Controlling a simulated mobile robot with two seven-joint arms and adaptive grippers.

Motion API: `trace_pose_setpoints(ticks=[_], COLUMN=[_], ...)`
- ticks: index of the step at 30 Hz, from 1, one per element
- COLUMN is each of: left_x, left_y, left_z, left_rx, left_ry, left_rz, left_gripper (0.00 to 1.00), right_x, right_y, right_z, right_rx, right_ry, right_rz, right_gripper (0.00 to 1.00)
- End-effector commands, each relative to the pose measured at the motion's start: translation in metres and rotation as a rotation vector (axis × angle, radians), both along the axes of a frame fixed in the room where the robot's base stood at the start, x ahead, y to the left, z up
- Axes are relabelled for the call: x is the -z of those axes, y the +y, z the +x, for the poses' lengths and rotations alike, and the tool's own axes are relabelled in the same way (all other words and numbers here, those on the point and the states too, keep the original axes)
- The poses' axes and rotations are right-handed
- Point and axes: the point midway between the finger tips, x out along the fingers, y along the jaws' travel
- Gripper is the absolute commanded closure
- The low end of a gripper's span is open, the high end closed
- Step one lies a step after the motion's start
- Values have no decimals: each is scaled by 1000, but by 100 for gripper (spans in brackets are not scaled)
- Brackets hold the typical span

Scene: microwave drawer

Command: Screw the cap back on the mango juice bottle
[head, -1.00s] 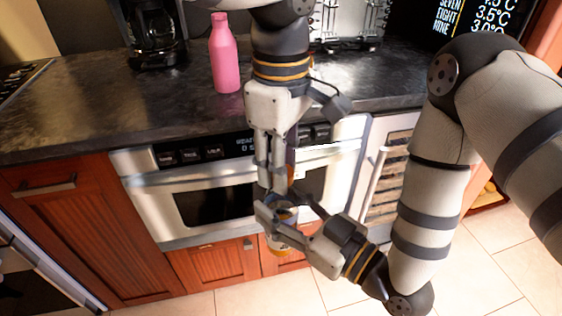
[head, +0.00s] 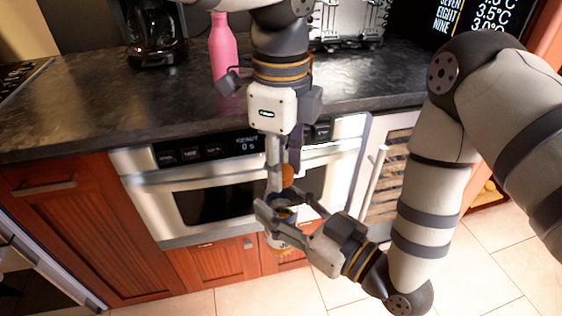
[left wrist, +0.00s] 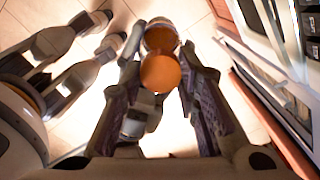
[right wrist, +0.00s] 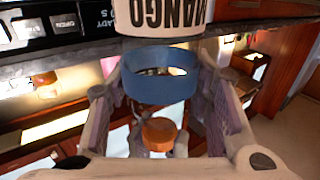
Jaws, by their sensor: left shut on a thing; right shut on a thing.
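The mango juice bottle (head: 279,243) is upright in the head view, in front of the oven. My right gripper (head: 283,212) is shut on its upper part, around a blue band (right wrist: 160,88). The MANGO label (right wrist: 165,20) appears upside down in the right wrist view. The orange cap (head: 287,175) is held by my left gripper (head: 281,178), which points down from above. The cap also shows between the left fingers in the left wrist view (left wrist: 160,73), partly covering the bottle behind it. It shows apart from the blue band in the right wrist view (right wrist: 158,133).
The dark countertop (head: 120,110) holds a pink bottle (head: 222,45), a coffee maker (head: 155,30) and a metal appliance (head: 347,22). The oven front (head: 210,205) and wooden cabinets (head: 75,225) are close behind the grippers. Open tiled floor (head: 480,265) lies at lower right.

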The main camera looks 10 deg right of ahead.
Motion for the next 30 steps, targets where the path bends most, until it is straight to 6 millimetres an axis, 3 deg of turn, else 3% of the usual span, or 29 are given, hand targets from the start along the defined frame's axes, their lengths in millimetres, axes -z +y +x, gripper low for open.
trace_pose_setpoints(ticks=[2,3,6,17,30], left_x=[0,0,0,-6,-100], left_y=[1,1,1,0,0], left_z=[1,1,1,1,1], left_rx=[-3,-4,-5,-7,-7], left_ry=[-2,-2,-2,-2,-5], left_rz=[2,2,1,0,-1], left_gripper=[100,66,48,48,48], right_x=[-1,-1,-1,-1,-1], right_y=[0,0,0,0,0], right_z=[0,0,0,0,0], right_rx=[1,1,1,0,0], right_ry=[-2,-2,-2,-2,-2], right_rz=[1,1,1,1,1], right_gripper=[100,100,100,100,100])
